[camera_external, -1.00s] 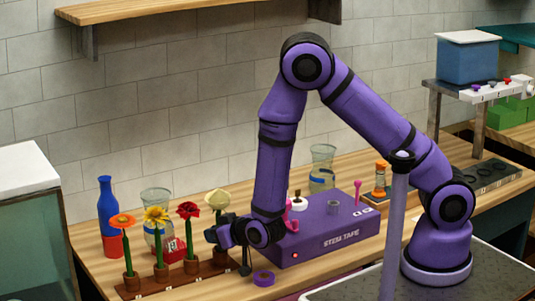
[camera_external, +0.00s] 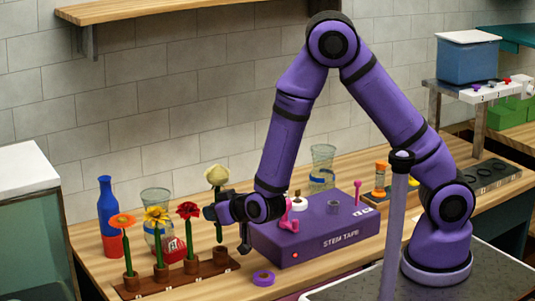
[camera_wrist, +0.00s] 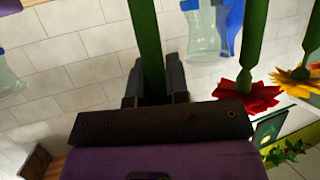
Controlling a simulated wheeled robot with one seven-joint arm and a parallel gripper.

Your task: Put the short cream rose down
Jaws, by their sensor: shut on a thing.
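The cream rose (camera_external: 216,174) stands upright above my gripper (camera_external: 212,212), which is shut on its green stem. The stem also shows between my fingers (camera_wrist: 155,82) in the wrist view, where the green stem (camera_wrist: 146,40) runs up out of the picture. The stem's lower part is over the right end of the brown wooden rack (camera_external: 205,271), close to a brown cup (camera_external: 220,254). I cannot tell whether the stem's end is inside that cup or just above it.
Orange (camera_external: 123,221), yellow (camera_external: 156,216) and red (camera_external: 188,209) flowers stand in the rack to the left. Behind them are a blue-and-red bottle (camera_external: 108,220) and a glass vase (camera_external: 150,200). The purple stem tape box (camera_external: 320,235) is to the right, a purple ring (camera_external: 263,278) in front.

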